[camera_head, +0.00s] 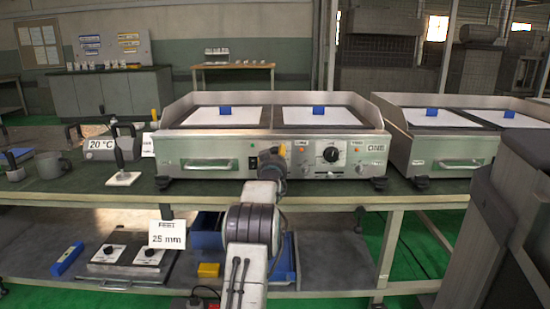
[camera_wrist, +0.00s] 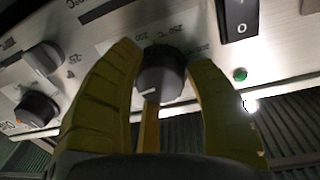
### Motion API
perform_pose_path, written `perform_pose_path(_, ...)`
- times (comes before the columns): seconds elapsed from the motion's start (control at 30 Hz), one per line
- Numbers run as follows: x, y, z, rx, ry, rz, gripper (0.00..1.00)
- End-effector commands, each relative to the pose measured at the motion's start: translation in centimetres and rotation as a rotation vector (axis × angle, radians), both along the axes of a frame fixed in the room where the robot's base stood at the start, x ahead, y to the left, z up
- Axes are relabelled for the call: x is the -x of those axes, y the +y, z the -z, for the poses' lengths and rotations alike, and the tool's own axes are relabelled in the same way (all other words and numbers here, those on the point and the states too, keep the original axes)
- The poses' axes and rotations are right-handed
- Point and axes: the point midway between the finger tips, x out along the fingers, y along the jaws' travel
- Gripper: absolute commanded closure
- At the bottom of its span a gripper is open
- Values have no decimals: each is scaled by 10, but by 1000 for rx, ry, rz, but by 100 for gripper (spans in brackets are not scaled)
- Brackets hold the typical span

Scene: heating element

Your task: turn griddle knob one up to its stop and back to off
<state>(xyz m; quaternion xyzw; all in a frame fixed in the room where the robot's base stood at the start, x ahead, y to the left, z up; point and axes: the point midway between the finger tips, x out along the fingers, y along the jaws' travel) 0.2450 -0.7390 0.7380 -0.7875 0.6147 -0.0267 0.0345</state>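The griddle marked ONE (camera_head: 376,148) stands on the bench, its control panel facing me. My gripper (camera_head: 270,160) is at the left part of this panel and hides what is behind it in the head view. In the wrist view my gripper (camera_wrist: 168,62) has its yellow fingers on either side of a black knob (camera_wrist: 160,72) with a pale mark on its lower edge. A gap shows at the right finger; contact at the left finger cannot be told. Temperature figures ring the knob, upside down in this view.
The wrist view also shows a black rocker switch (camera_wrist: 238,20), a green lamp (camera_wrist: 240,74), a grey knob (camera_wrist: 43,57) and another black knob (camera_wrist: 37,108). A second griddle (camera_head: 455,150) stands close on the right. A white-based handled tool (camera_head: 123,178) stands at left.

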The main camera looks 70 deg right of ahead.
Motion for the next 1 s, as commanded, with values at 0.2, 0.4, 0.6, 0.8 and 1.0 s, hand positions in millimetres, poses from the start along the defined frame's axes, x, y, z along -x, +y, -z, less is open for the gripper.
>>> perform_pose_path(0.2, 0, 0, 0, 0, 0, 0, 72)
perform_pose_path(0.4, 0, 0, -1, 1, 0, 0, 90)
perform_pose_path(0.6, 0, 0, -1, -4, -19, 0, 90)
perform_pose_path(0.8, 0, 0, -2, -31, -104, 1, 90)
perform_pose_path(1.0, 0, 0, -3, -79, -248, 3, 90)
